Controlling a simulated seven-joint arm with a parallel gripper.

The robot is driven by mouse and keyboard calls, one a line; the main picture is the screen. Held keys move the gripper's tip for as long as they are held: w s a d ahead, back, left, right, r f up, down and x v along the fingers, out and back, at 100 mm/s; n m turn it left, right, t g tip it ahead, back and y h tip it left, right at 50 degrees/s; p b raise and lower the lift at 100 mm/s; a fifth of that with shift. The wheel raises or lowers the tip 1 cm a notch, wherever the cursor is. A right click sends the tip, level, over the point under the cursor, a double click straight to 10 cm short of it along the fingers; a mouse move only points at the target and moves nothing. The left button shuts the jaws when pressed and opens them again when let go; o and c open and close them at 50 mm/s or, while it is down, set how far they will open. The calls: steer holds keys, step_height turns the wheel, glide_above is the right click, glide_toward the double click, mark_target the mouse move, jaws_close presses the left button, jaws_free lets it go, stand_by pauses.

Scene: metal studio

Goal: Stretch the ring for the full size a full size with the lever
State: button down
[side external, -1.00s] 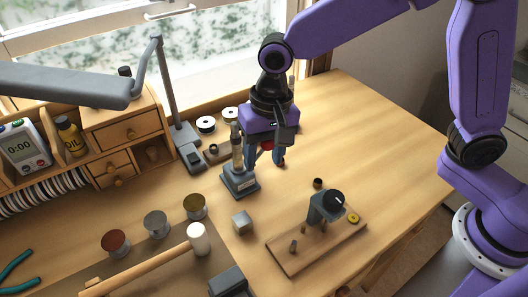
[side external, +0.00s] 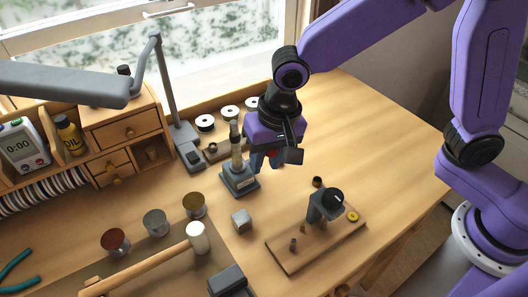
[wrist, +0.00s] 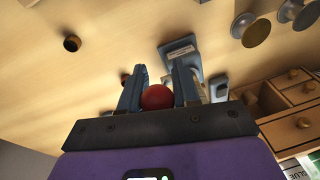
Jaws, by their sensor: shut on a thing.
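The ring stretcher (side external: 240,180) stands on the bench with a square grey-blue base and an upright tapered post. In the wrist view its base (wrist: 180,46) shows just beyond the fingers. My gripper (side external: 262,160) is beside the post, on its right. In the wrist view my gripper (wrist: 159,74) has its two blue fingers on either side of a round red knob (wrist: 157,97), shut on it. The knob looks like the lever's end; the lever's arm is mostly hidden by my gripper. I cannot make out a ring on the post.
A mallet (side external: 150,262) lies nearer. A wooden board with a clamp-like tool (side external: 325,208) is at the right. The bench's back right is clear.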

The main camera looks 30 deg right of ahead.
steer(key=shift+s+f+t, duration=0.55)
steer(key=shift+f+t, duration=0.05)
steer(key=shift+t, duration=0.2)
steer(key=shift+s+f, duration=0.55)
steer(key=shift+f, duration=0.3)
steer(key=shift+s+d+f, duration=0.1)
steer(key=shift+s+f, duration=0.1)
steer(key=shift+f, duration=0.5)
steer(key=shift+w+r, duration=0.1)
steer(key=shift+w, duration=0.1)
steer(key=c, duration=1)
jaws_free()
steer(key=shift+o, duration=0.2)
steer(key=shift+s, duration=0.1)
